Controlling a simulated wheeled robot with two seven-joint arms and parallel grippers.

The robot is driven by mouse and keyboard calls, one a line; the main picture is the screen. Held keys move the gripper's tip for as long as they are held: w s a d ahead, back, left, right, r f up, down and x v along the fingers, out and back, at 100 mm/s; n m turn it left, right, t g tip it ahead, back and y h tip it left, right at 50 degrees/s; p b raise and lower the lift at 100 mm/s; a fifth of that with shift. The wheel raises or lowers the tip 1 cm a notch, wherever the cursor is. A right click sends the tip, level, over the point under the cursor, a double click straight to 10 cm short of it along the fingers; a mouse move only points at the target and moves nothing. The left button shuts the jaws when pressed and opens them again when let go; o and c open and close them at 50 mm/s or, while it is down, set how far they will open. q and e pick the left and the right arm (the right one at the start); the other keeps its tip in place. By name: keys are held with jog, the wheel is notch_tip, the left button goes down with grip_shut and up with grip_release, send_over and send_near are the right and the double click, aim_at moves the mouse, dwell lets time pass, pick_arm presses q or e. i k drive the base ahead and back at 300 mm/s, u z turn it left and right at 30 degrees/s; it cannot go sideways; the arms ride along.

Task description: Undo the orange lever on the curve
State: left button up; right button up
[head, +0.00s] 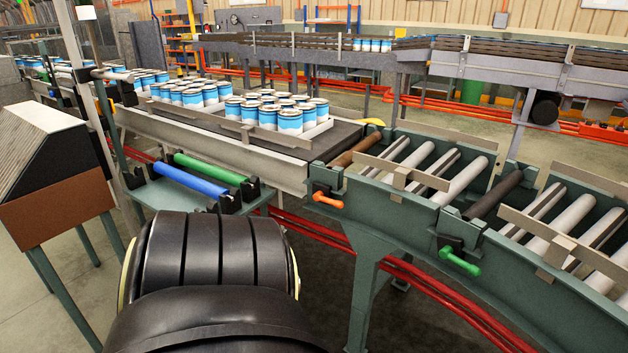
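The orange lever (328,201) sticks out from a black clamp block on the near side rail of the green roller curve (405,207). It lies roughly level, pointing right and slightly down. It is at the end of a brown roller (352,148), where the curve meets the belt conveyor. A green lever (460,262) sits on a similar block further right, at the end of a dark roller (495,194). A thick black ribbed part of my own body fills the lower left foreground. Neither of my grippers shows in the head view.
A small stand (150,197) left of the curve holds a blue roller (190,181) and a green roller (211,169) in black cradles. Blue and white cans (290,121) stand on the belt conveyor (337,138). A brown and black box (57,212) stands at left. Red pipes run low behind the curve's leg.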

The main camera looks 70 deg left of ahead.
aim_at(318, 196)
jog(key=k, duration=0.3)
jog(key=u, duration=1.1)
